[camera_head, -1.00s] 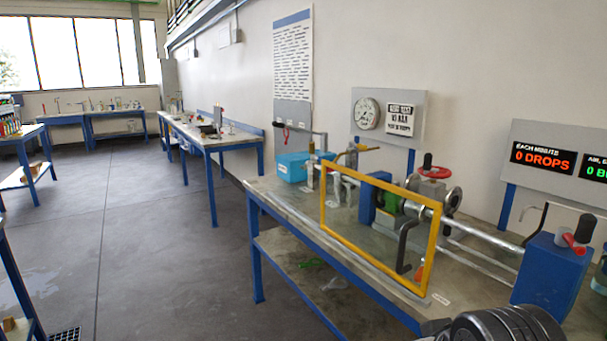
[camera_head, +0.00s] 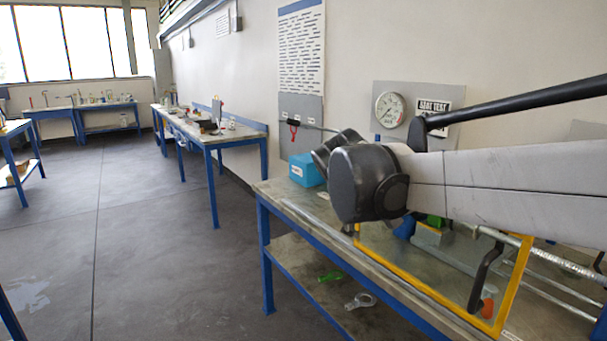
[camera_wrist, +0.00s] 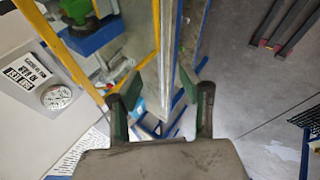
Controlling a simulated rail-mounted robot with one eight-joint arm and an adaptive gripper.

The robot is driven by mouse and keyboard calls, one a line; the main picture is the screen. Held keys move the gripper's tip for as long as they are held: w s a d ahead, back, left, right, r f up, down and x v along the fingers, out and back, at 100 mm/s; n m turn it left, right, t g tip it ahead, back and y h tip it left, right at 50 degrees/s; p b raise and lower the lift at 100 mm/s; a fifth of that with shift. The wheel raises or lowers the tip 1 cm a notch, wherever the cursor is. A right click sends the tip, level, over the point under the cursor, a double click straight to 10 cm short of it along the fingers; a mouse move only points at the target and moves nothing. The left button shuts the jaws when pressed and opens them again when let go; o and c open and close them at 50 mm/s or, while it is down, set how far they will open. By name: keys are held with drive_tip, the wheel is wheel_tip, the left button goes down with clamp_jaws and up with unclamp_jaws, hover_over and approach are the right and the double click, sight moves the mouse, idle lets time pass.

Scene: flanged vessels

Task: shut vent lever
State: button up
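No lever is marked as the vent lever, and I cannot tell which one it is. A bent black lever (camera_head: 483,272) stands behind the yellow frame (camera_head: 437,297) at the bench front. My arm crosses the bench from the right and hides most of the valve fittings in the head view. In the wrist view my gripper (camera_wrist: 159,88) is open, with its two fingers apart and nothing gripped between them. The yellow frame also shows there (camera_wrist: 67,52), left of the fingers, with blue and green fittings (camera_wrist: 95,35) behind it.
The bench (camera_head: 300,205) runs along the wall, with a blue box (camera_head: 306,169) at its far end. A pressure gauge (camera_head: 390,109) and sign hang behind. Green and clear items lie on the lower shelf. The floor (camera_head: 150,240) to the left is open.

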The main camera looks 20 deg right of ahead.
drive_tip(key=w+d+r+n+h, duration=0.1)
drive_tip(key=w+d+n+h, duration=0.2)
drive_tip(key=w, duration=0.9)
drive_tip(key=w+d+r+n+h, duration=0.1)
drive_tip(key=w+d+n+h, duration=0.2)
drive_tip(key=w, duration=0.9)
drive_tip(key=w+d+f+n+h+p, duration=0.1)
drive_tip(key=w+f+n+h, duration=0.2)
drive_tip(key=w+f, duration=0.35)
drive_tip(key=w+f+n+h+p, duration=0.1)
drive_tip(key=w+f+n+h, duration=0.2)
drive_tip(key=w, duration=0.7)
drive_tip(key=x, duration=1.4)
drive_tip(key=shift+b, duration=0.4)
drive_tip(key=shift+s, duration=0.1)
clamp_jaws()
